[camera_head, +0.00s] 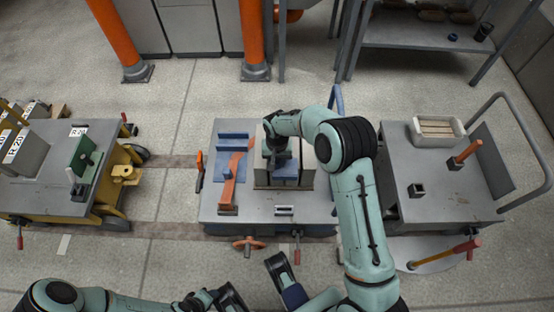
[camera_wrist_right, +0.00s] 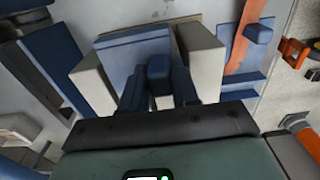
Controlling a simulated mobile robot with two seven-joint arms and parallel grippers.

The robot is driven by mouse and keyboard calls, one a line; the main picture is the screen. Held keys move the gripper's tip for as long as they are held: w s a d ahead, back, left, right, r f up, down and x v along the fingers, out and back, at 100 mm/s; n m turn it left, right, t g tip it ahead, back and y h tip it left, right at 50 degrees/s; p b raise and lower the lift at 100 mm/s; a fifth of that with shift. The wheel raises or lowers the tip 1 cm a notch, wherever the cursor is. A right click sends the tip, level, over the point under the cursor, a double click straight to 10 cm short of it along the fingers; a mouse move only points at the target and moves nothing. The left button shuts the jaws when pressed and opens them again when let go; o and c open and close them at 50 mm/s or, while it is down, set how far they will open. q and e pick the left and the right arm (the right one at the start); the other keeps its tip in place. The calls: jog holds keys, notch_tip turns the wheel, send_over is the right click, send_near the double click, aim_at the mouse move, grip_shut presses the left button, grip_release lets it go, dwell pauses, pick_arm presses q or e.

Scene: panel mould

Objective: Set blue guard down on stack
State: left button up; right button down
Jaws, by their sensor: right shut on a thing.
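My right gripper (camera_head: 279,150) is over the grey-beige blocks (camera_head: 306,166) on the middle cart, pointing down. It is shut on a blue piece, which I take as the blue guard (camera_head: 286,172). In the right wrist view the blue guard (camera_wrist_right: 135,47) shows as a flat plate between two beige blocks (camera_wrist_right: 93,84), with the right gripper's fingers (camera_wrist_right: 158,85) at its near side. Whether the guard touches what is beneath it is hidden.
The middle cart's grey top (camera_head: 255,207) also carries blue bars (camera_head: 233,135) and an orange strip (camera_head: 233,176) left of the blocks. A right cart (camera_head: 430,180) holds a pale tray (camera_head: 437,132) and an orange-handled tool (camera_head: 468,150). A yellow cart (camera_head: 60,205) stands left.

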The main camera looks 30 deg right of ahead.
pick_arm(q)
jog(key=shift+f, duration=0.2)
pick_arm(e)
jog(key=shift+f, duration=0.3)
jog(key=c, duration=0.8)
grip_release()
jog(key=shift+o, duration=0.2)
jog(key=shift+r, duration=0.8)
pick_arm(q)
jog(key=shift+g, duration=0.6)
jog(key=s+r, duration=0.1)
jog(key=s+d+r+p, duration=0.1)
jog(key=s+r+p, duration=0.1)
jog(key=shift+s+d+r, duration=0.15)
jog(key=shift+d+r, duration=0.05)
jog(key=shift+d, duration=0.1)
pick_arm(e)
notch_tip(320, 180, up, 12)
jog(key=shift+f, duration=0.1)
